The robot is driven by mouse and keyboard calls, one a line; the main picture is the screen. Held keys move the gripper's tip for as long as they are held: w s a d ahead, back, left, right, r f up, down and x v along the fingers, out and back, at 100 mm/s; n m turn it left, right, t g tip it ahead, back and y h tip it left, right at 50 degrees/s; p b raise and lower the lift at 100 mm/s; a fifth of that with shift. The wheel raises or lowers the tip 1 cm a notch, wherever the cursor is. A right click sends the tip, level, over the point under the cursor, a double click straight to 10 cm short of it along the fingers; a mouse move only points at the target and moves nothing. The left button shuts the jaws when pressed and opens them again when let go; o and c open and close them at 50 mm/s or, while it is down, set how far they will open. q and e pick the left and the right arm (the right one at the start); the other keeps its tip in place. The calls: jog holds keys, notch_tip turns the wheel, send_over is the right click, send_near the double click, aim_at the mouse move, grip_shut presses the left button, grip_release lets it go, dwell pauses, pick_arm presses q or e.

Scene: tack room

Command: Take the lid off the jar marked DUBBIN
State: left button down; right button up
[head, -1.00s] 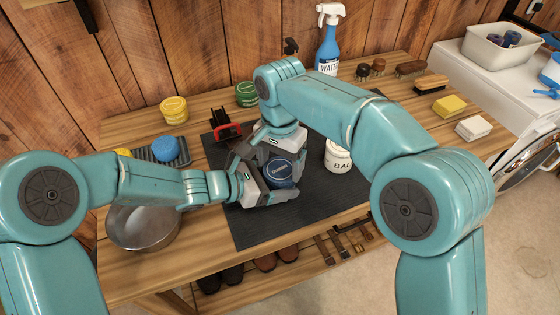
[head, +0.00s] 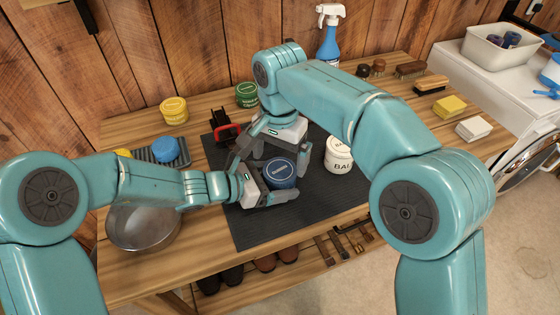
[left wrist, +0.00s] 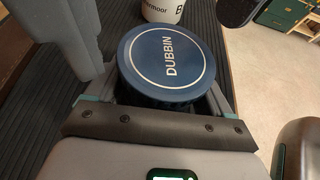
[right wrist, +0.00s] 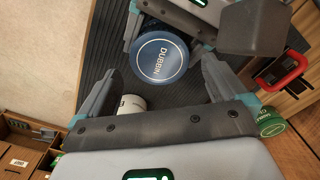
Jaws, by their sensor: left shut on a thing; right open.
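The jar marked DUBBIN is dark blue, and its round blue lid (head: 282,168) faces up with white lettering. The lid also shows in the left wrist view (left wrist: 168,60) and the right wrist view (right wrist: 159,57), sitting on the jar. My left gripper (head: 272,188) is shut on the jar body from the left, low over the black mat (head: 262,228). My right gripper (head: 270,160) is open and empty on the jar's far side, its fingers apart from the lid. The jar's underside is hidden.
A white balm jar (head: 339,154) stands right of the DUBBIN jar. A red-handled tool (head: 227,133), a green tin (head: 246,94) and a yellow tin (head: 174,110) stand behind. A metal bowl (head: 144,228) is at left. The mat's front is clear.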

aim_at(279, 170)
notch_tip(279, 170, up, 2)
jog(key=shift+r, duration=0.2)
notch_tip(279, 170, up, 3)
jog(key=m, duration=0.3)
jog(key=shift+f, duration=0.1)
notch_tip(279, 170, down, 8)
jog(key=shift+r, duration=0.1)
jog(key=c, duration=1.1)
jog(key=n, duration=0.3)
